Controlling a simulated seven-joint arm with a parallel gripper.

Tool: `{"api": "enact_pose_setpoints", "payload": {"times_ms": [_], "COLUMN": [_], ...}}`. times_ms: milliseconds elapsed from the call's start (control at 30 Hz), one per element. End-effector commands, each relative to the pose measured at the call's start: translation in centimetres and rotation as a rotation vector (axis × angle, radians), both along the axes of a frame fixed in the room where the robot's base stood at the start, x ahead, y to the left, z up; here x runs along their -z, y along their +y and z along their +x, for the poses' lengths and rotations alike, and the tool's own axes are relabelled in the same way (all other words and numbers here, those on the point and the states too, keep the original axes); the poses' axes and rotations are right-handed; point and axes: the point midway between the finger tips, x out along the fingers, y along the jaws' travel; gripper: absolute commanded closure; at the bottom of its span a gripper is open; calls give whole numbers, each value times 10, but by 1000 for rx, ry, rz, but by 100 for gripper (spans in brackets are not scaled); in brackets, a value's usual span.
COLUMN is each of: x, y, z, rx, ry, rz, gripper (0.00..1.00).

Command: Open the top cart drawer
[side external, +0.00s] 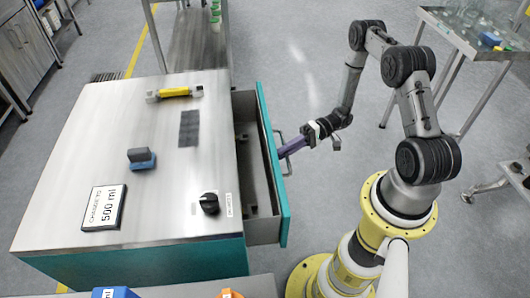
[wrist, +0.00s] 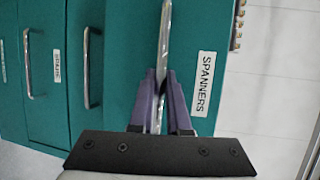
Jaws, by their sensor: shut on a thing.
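The cart has a brushed metal top and teal drawer fronts. Its top drawer (side external: 270,150) stands pulled out toward my arm in the side view, with its inside partly visible. My gripper (side external: 287,150) is at the drawer's front, on its metal handle (side external: 281,164). In the wrist view, the purple fingers of my gripper (wrist: 162,92) are shut on the handle bar (wrist: 165,35). The front beside it carries a "SPANNERS" label (wrist: 204,83). Other closed drawer fronts with handles (wrist: 87,65) show to the left in the wrist view.
A metal table with glassware (side external: 480,35) stands at the back right. Open floor lies behind the drawer.

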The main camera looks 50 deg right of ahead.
Motion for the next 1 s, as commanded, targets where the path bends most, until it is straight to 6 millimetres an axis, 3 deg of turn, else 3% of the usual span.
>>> {"api": "enact_pose_setpoints", "payload": {"times_ms": [200, 400, 967, 1000], "x": [0, 0, 0, 0], "y": [-33, -51, -58, -58], "z": [-31, -49, -57, -56], "rx": [7, 4, 1, 2], "ry": [-2, -1, -1, -1], "rz": [-1, -1, -1, -1], "gripper": [100, 100, 100, 78]}}
